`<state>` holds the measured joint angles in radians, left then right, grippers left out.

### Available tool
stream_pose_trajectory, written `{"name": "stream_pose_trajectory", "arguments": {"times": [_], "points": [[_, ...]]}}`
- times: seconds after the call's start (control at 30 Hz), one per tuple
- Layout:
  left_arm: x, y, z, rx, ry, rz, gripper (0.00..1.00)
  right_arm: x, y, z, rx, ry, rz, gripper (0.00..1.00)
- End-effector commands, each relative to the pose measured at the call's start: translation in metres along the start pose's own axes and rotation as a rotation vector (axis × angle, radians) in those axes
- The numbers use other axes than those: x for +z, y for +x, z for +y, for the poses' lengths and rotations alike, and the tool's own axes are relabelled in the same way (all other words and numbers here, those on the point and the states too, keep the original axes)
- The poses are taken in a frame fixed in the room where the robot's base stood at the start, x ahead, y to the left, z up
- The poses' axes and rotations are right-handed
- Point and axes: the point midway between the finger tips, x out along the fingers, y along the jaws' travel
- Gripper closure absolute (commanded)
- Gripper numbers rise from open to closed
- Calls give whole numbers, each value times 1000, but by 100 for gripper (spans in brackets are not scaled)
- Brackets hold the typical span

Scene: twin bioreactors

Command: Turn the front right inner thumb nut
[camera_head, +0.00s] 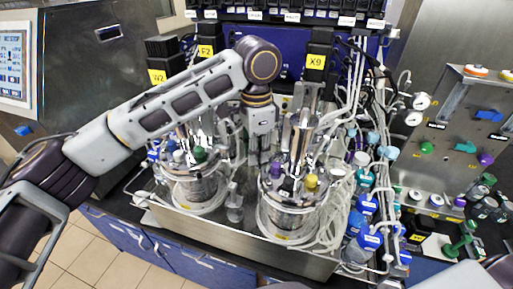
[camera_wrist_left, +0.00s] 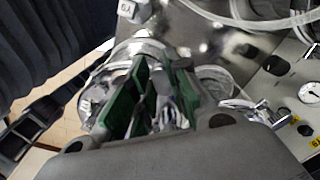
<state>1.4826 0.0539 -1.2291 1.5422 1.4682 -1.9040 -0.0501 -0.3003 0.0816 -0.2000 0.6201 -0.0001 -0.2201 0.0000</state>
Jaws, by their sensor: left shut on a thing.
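The right bioreactor vessel (camera_head: 290,218) stands upright in the middle, a glass vessel with a metal head plate, purple and yellow caps and thin metal tubes. My left gripper (camera_head: 260,160) points down between the two vessels, at the left, inner side of the right one. In the left wrist view the green finger pads (camera_wrist_left: 155,98) stand on either side of a small metal part, which seems to be the thumb nut. The nut itself is too small and too hidden to make out clearly. My right gripper is out of view.
The left vessel (camera_head: 198,190) stands close by, with a green cap. Both are in a metal tray (camera_head: 215,232) on the bench. Loose tubing and blue-capped bottles (camera_head: 368,205) crowd the right side. A steel panel (camera_head: 455,120) with coloured knobs stands farther right.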

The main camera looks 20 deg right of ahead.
Motion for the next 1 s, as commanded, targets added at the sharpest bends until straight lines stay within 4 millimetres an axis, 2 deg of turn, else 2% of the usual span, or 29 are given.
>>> {"name": "stream_pose_trajectory", "arguments": {"times": [1.0], "points": [[-2, -1, -6, -3, 720, 2, 100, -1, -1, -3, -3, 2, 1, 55]]}}
